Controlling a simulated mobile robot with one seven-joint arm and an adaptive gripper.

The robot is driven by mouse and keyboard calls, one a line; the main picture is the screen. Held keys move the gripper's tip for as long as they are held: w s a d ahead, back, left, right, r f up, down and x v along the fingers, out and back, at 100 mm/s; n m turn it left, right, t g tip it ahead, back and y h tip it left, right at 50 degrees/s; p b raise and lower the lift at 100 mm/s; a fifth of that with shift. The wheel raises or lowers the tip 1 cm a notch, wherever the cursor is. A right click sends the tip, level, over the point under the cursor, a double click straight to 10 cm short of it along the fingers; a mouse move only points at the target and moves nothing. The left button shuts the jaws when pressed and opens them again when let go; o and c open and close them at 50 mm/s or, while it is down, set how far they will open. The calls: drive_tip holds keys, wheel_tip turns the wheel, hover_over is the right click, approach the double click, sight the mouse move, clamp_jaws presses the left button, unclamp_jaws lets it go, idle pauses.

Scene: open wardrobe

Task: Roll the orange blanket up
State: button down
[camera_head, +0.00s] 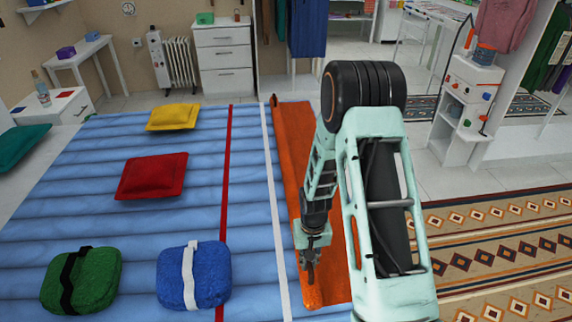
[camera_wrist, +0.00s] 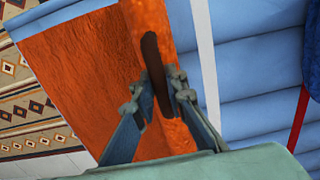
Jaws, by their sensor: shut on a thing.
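The orange blanket (camera_head: 291,150) lies as a long strip along the right side of the blue padded mat. In the wrist view the blanket (camera_wrist: 85,65) shows a flat part at left and a narrow raised strip along its edge near the white stripe. A dark brown strip (camera_wrist: 152,65) sits on that edge between the fingers. My gripper (camera_head: 310,270) is low at the blanket's near end, pointing down. In the wrist view my gripper (camera_wrist: 162,98) is shut on the blanket's edge at the dark strip. My arm hides part of the blanket's right side.
The blue mat (camera_head: 100,230) carries a yellow cushion (camera_head: 173,117), a red cushion (camera_head: 152,176), a green bundle (camera_head: 82,280) and a blue bundle (camera_head: 194,275), all left of the red stripe. A patterned rug (camera_head: 500,240) lies at right. White drawers (camera_head: 224,60) stand behind.

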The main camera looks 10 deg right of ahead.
drive_tip(key=shift+d, duration=4.05)
drive_tip(key=shift+d+b, duration=0.3)
drive_tip(key=shift+d, duration=3.7)
drive_tip(key=shift+d, duration=0.1)
drive_tip(key=shift+d, duration=0.5)
drive_tip(key=c, duration=1.6)
unclamp_jaws()
